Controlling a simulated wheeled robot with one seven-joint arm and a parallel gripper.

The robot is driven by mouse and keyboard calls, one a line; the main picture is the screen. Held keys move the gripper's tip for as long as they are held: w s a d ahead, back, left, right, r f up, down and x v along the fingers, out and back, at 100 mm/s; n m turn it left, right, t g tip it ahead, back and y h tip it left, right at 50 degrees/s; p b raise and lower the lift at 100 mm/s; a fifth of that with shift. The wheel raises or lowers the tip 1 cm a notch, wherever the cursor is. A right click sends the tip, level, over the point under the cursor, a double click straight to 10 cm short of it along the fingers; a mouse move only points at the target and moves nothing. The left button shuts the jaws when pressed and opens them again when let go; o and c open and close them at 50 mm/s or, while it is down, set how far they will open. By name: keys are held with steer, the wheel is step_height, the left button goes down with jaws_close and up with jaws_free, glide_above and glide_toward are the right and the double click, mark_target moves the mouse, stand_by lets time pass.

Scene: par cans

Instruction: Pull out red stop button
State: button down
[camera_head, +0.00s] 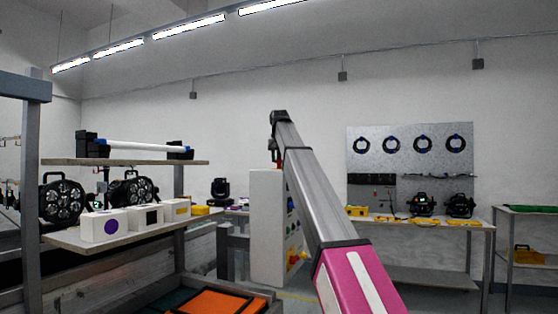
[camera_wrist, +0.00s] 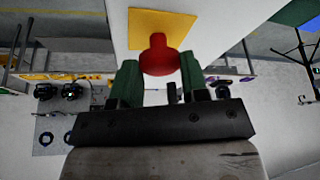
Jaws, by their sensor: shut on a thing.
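The red stop button (camera_wrist: 158,50) shows in the wrist view as a round red knob with a narrower part beyond it, in front of a yellow plate (camera_wrist: 178,22) on a white surface. My gripper (camera_wrist: 160,72) has its two green fingers on either side of the knob and is shut on it. Whether the button is pushed in or out cannot be told. In the head view my arm reaches toward the tall white cabinet (camera_head: 266,225); my fingers are too small there to make out. Coloured parts show on the cabinet's right side, partly behind my arm.
A shelf (camera_head: 65,240) with white boxes and stage lights stands at the left. A workbench (camera_head: 385,217) with lights and yellow items is at the right, below a wall panel (camera_head: 385,152) with cable coils. An orange-topped case (camera_head: 215,302) lies low in front.

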steer(key=shift+r, duration=0.2)
steer(key=c, duration=0.6)
jaws_free()
steer(key=v, duration=1)
steer(key=shift+s+r, duration=0.2)
steer(key=shift+r, duration=0.1)
steer(key=shift+s, duration=0.15)
